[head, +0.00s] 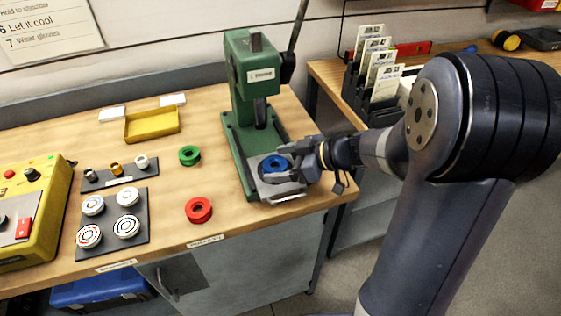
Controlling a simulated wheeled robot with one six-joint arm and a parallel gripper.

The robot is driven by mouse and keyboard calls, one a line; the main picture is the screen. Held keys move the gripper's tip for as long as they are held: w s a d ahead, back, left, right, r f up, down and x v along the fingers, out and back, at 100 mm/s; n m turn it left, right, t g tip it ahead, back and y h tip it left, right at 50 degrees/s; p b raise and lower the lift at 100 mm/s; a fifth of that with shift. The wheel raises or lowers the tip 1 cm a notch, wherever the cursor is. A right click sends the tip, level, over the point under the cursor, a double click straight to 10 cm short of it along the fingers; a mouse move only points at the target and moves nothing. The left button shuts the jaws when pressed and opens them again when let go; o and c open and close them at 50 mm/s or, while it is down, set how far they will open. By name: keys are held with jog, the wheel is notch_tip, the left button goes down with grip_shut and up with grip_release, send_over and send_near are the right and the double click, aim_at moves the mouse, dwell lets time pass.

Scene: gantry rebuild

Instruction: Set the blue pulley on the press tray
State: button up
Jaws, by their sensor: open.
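The blue pulley (273,165) lies on the grey press tray (283,190) at the foot of the green press (250,90). My gripper (291,160) reaches in from the right, with its fingers at the pulley's right side. The gripper is open. Its fingers hide part of the pulley's right edge, and I cannot tell whether they touch it.
A red pulley (199,210) and a green pulley (189,155) lie on the bench left of the press. A yellow tray (152,136), dark boards with small parts and a yellow control box (40,200) stand further left. The bench's front edge is close to the press tray.

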jog(key=b+v, duration=0.1)
jog(key=v, duration=0.9)
jog(key=shift+d, duration=0.2)
jog(key=shift+s+a, duration=0.1)
jog(key=p+x, duration=0.1)
jog(key=x, duration=0.9)
jog(key=shift+a+f, duration=0.1)
jog(key=shift+a, duration=0.3)
jog(key=shift+d+r+p, duration=0.15)
jog(key=shift+r+p, duration=0.2)
jog(key=shift+p, duration=0.4)
jog(key=shift+f, duration=0.1)
